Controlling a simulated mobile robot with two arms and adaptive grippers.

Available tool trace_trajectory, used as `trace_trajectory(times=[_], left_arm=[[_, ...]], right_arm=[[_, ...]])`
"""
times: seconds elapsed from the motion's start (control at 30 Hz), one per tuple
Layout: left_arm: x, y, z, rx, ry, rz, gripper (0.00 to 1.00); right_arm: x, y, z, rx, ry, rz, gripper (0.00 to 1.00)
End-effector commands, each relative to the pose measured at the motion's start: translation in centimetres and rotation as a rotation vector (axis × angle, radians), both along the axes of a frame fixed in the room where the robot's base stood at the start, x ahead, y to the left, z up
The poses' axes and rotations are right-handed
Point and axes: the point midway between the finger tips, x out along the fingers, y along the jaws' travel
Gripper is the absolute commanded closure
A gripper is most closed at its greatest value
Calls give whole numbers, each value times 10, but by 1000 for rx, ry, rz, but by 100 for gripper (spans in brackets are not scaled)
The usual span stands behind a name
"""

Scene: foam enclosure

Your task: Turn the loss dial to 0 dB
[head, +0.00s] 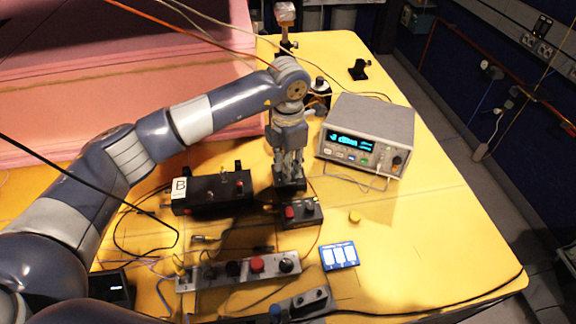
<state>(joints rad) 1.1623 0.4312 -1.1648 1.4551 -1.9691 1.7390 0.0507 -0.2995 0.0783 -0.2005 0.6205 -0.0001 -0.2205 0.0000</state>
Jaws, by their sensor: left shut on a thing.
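My left gripper (289,178) points straight down near the middle of the table. It is shut on a small dark part, mostly hidden by the fingers, at a dark block just behind a small box with a red button (302,212). I cannot read any dial marking or a 0 dB mark, so I cannot tell the dial's setting. A black box labelled B (212,193) lies to the left of the gripper. My right gripper is not in view.
A grey bench instrument (368,135) with a lit cyan display stands right of the gripper. A strip with black and red knobs (240,271) lies in front, near a blue-and-white card (339,256). Pink foam (120,80) walls the back left. Cables cross the yellow table (440,235), whose right side is clear.

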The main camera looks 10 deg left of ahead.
Motion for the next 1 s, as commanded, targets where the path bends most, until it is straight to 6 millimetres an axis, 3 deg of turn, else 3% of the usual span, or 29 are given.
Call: trace_trajectory(times=[0.33, 0.37, 0.43, 0.77, 1.0], left_arm=[[1, 0, 1, 0, -1, 4, 100], [1, 0, 1, -1, -2, 4, 73], [1, 0, 1, -1, -2, 4, 57], [0, 0, 1, 0, -1, 3, 57], [1, 0, 31, 0, -6, 2, 57]], right_arm=[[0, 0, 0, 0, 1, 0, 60], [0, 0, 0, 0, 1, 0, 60], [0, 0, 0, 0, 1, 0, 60], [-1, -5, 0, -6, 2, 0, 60], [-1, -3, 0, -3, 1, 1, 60]])
